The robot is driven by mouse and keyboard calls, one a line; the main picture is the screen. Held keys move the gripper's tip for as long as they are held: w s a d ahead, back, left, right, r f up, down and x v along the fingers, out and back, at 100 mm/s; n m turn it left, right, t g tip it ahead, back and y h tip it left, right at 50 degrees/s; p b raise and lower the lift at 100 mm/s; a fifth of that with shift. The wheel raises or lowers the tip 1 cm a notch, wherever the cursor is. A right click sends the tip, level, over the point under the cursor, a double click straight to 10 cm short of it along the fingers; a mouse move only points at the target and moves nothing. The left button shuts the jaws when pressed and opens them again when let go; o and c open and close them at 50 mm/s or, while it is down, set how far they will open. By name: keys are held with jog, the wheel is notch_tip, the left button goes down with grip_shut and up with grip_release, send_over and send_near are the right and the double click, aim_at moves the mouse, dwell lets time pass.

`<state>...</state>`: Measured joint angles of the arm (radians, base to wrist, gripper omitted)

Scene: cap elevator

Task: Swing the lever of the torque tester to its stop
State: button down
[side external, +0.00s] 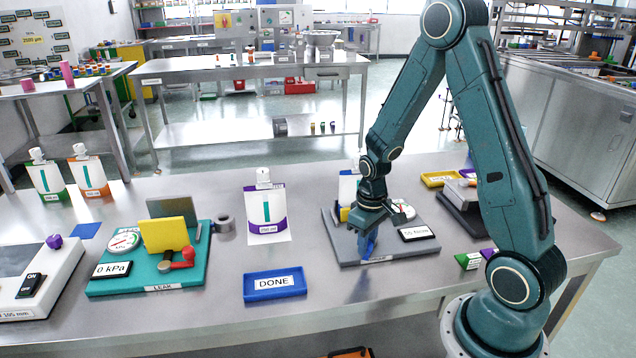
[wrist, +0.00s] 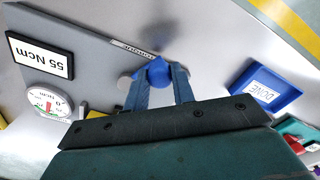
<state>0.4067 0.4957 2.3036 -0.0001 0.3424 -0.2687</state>
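The torque tester (side external: 345,222) is a grey board on the steel table, with a round dial (wrist: 47,100) and a display (wrist: 40,56) reading 55 Ncm. A blue lever knob (wrist: 157,73) is near its labelled edge. My gripper (side external: 367,240) reaches down over the tester, and in the wrist view its two fingers (wrist: 159,82) stand on either side of the knob, with no clear gap showing. The rest of the lever is hidden by the gripper. A pouch (side external: 347,186) with a yellow part stands behind my gripper, partly hidden.
A blue DONE tray (side external: 275,285) lies left of the tester. A pouch (side external: 266,212) stands behind the tray. The green leak tester (side external: 190,270) is farther left. Small coloured blocks (side external: 468,261) and a yellow tray (side external: 440,179) are to the right. Bare table lies between tray and tester.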

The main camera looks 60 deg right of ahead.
jog(key=shift+w, duration=0.15)
jog(key=shift+w+a+m, duration=0.1)
jog(key=shift+w+m, duration=0.35)
jog(key=shift+m, duration=0.35)
jog(key=shift+w+a+m, duration=0.1)
jog(key=shift+w+m, duration=0.3)
jog(key=shift+m, duration=0.4)
jog(key=m, duration=0.1)
jog(key=w+m, duration=0.1)
jog(key=shift+w+d+m, duration=0.2)
jog(key=shift+w+m, duration=0.05)
jog(key=shift+m, duration=0.05)
jog(key=w+m, duration=0.1)
jog(key=m, duration=0.2)
jog(key=shift+w+d+m, duration=0.3)
jog(key=shift+w+d, duration=0.05)
jog(key=shift+d, duration=0.05)
jog(key=shift+w+d+m, duration=0.25)
jog(key=shift+w+m, duration=0.05)
jog(key=shift+m, duration=0.35)
jog(key=shift+w+d+m, duration=0.2)
jog(key=shift+w+m, duration=0.1)
jog(key=shift+m, duration=0.35)
jog(key=c, duration=1.2)
grip_release()
jog(key=shift+o, duration=0.2)
jog(key=shift+r, duration=0.1)
